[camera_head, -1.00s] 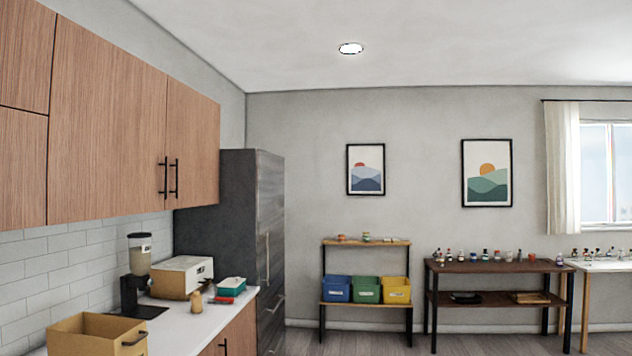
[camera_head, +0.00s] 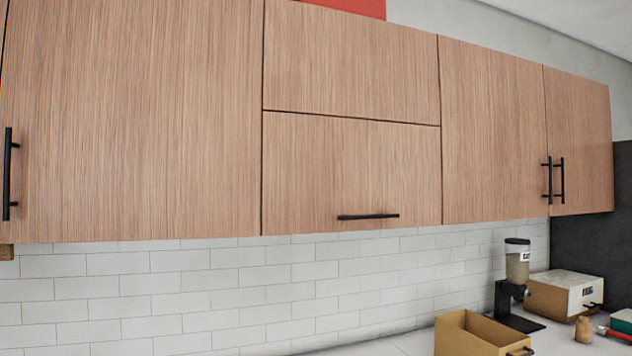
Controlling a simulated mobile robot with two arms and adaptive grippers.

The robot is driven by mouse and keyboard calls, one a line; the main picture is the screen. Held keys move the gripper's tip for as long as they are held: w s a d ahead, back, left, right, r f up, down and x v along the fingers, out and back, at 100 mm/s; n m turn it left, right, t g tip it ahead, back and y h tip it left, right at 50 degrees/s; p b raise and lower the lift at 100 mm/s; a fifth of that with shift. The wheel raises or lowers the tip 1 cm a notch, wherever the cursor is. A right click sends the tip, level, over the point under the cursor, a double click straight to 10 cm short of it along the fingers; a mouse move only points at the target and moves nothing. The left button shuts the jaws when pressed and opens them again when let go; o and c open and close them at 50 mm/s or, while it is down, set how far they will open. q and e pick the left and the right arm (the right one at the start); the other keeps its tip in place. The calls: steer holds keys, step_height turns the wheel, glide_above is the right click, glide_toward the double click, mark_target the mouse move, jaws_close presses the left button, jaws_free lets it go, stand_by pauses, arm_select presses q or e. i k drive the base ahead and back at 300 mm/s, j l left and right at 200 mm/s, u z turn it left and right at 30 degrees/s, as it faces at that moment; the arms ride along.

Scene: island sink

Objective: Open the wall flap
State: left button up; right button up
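The wall flap (camera_head: 350,170) is the lower wood-grain panel in the middle of the upper cabinet row. It is closed and sits flush with the panels around it. Its black horizontal bar handle (camera_head: 368,216) is near its lower edge, right of its middle. A fixed-looking panel (camera_head: 350,62) without a handle is directly above it. Neither of my grippers shows in the head view.
Tall cabinet doors with vertical black handles flank the flap, one at left (camera_head: 135,120) and a pair at right (camera_head: 495,140). Below, the counter holds a tan open box (camera_head: 467,338), a coffee grinder (camera_head: 516,280) and a cream box-shaped appliance (camera_head: 563,293).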

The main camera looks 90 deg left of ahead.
mark_target(319, 174)
steer(key=u, duration=2.15)
steer(key=k+u, duration=0.1)
steer(key=u, duration=0.15)
